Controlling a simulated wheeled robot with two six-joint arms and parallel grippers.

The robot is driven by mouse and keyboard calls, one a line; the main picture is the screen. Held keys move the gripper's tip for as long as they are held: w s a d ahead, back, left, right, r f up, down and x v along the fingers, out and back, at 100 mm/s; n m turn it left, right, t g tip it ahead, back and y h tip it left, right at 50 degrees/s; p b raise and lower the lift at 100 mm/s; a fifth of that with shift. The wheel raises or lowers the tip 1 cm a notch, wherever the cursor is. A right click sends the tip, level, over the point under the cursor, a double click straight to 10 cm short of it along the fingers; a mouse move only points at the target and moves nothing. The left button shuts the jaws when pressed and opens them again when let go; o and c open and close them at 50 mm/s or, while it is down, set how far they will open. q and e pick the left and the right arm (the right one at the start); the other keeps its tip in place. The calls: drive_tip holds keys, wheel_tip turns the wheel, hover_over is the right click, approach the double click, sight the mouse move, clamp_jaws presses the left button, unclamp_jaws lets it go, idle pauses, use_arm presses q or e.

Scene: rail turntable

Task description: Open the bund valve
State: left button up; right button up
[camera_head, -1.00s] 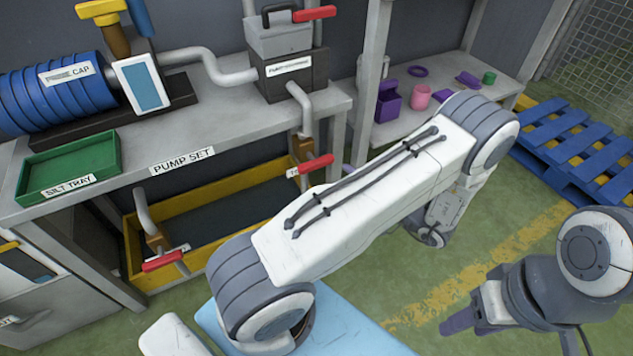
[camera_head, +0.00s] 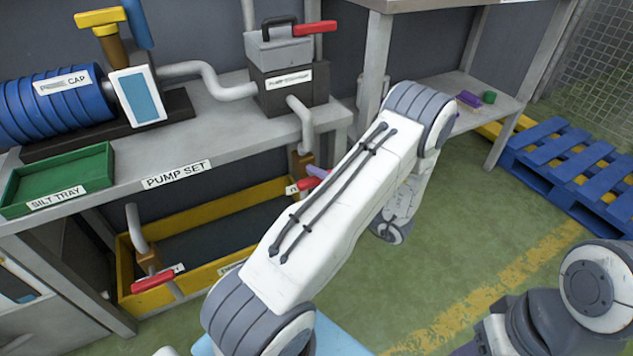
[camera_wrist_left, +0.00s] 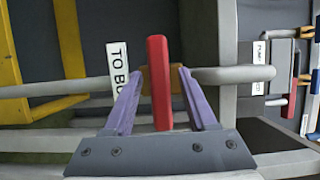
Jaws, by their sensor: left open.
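A red valve handle (camera_wrist_left: 160,95) stands between the two purple fingers of my open left gripper (camera_wrist_left: 160,72) in the left wrist view. A gap shows on both sides of it. Behind it are a brass valve body and a grey pipe. A white label (camera_wrist_left: 118,68) beside it reads "TO BU", the rest hidden. In the head view the red handle (camera_head: 303,185) is at the right end of the yellow tray (camera_head: 195,278), with a purple fingertip (camera_head: 318,172) over it. My right gripper (camera_head: 490,345) is mostly cut off at the bottom edge.
A second red-handled valve (camera_head: 153,281) is at the tray's left end. A third red handle (camera_head: 315,27) tops the pump box (camera_head: 290,85). The bench (camera_head: 230,130) overhangs the tray. A green silt tray (camera_head: 60,175) and blue pallet (camera_head: 580,165) stand apart. Green floor is open at right.

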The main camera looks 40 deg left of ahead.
use_arm(q)
drive_tip(key=shift+c, duration=0.3)
clamp_jaws()
